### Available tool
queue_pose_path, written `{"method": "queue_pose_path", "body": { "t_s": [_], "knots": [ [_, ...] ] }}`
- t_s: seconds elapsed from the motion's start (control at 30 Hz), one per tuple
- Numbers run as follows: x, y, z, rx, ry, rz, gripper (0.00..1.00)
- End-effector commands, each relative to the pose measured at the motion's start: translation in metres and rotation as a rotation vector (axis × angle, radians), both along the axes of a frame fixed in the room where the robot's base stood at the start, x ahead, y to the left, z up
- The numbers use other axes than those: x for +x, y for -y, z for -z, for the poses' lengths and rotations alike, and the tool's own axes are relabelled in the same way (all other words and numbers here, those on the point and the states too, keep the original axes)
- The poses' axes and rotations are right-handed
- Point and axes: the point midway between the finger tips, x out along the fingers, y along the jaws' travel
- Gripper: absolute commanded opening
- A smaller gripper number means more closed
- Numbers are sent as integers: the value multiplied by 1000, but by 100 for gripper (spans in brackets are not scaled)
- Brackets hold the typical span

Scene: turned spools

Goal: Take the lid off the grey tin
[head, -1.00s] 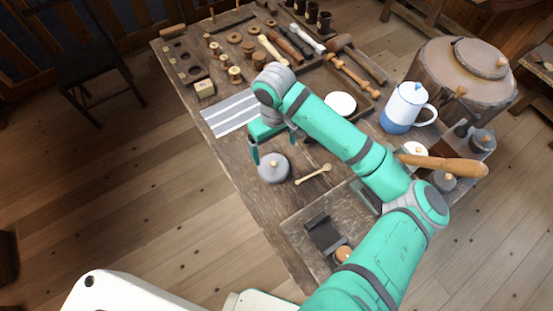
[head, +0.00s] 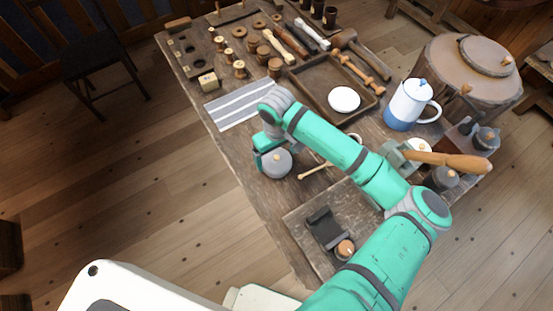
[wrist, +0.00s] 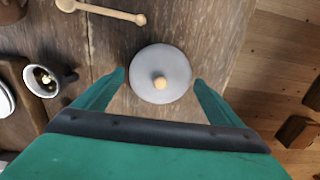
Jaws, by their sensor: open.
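The grey tin (head: 270,170) stands on the workbench near its front left edge. In the wrist view the lid (wrist: 147,87) and knob (wrist: 160,82) show from above, and the tin's body is hidden beneath. My gripper (wrist: 157,84) is open, its green fingers to either side of the lid and apart from it. In the head view my gripper (head: 270,158) is low beside the tin, partly hidden by my own wrist.
A wooden spoon (head: 316,170) lies beside the tin. A striped cloth (head: 244,105), a brown tray (head: 312,83) with a white dish (head: 344,99), and a blue-and-white pot (head: 405,106) stand farther off. The bench edge (wrist: 236,52) is close to the tin.

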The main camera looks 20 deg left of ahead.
Motion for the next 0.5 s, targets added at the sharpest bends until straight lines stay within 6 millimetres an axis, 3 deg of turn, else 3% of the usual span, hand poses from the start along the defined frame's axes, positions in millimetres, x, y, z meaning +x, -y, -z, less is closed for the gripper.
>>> {"method": "queue_pose_path", "body": {
  "t_s": [0.03, 0.23, 0.5],
  "knots": [
    [0, 0, 0, 0, 0, 0, 90],
    [0, 0, 0, 0, 0, 0, 43],
    [-1, 0, 1, -2, -3, 0, 40]
  ]
}}
